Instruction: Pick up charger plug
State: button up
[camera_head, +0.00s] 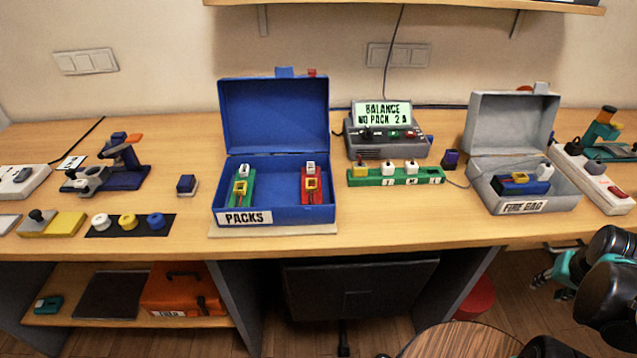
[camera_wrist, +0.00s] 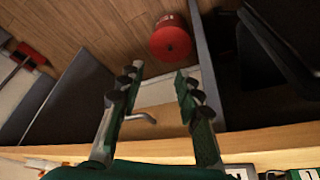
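The charger (camera_head: 388,135) stands at the back of the table; its screen reads "BALANCE NO PACK 2A". A small dark purple block (camera_head: 450,159) stands just right of it, near a thin cable; it may be the charger plug, but I cannot tell for sure. A green strip (camera_head: 395,175) with several white pieces lies in front of the charger. My gripper (camera_wrist: 157,78) is open and empty in the wrist view, its two fingers apart above the floor by the table's front edge. In the head view my arm shows at the lower right, apart from the block.
A blue PACKS case (camera_head: 273,115) stands open left of the charger, holding a green and a red pack. An open grey case (camera_head: 513,120) stands right, with a power strip (camera_head: 592,178) beyond. A red stool (camera_wrist: 170,38) is below the table. A shelf (camera_head: 400,6) hangs above.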

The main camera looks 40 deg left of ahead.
aim_at(358, 170)
jog(key=k+u, duration=0.15)
jog(key=u, duration=0.3)
jog(key=k+u, duration=0.15)
jog(key=u, duration=0.25)
jog(key=k+u, duration=0.15)
jog(key=u, duration=0.3)
jog(key=l, duration=0.4)
jog(key=k+l, duration=0.2)
jog(key=l, duration=0.15)
jog(key=k+l, duration=0.2)
jog(key=l, duration=0.15)
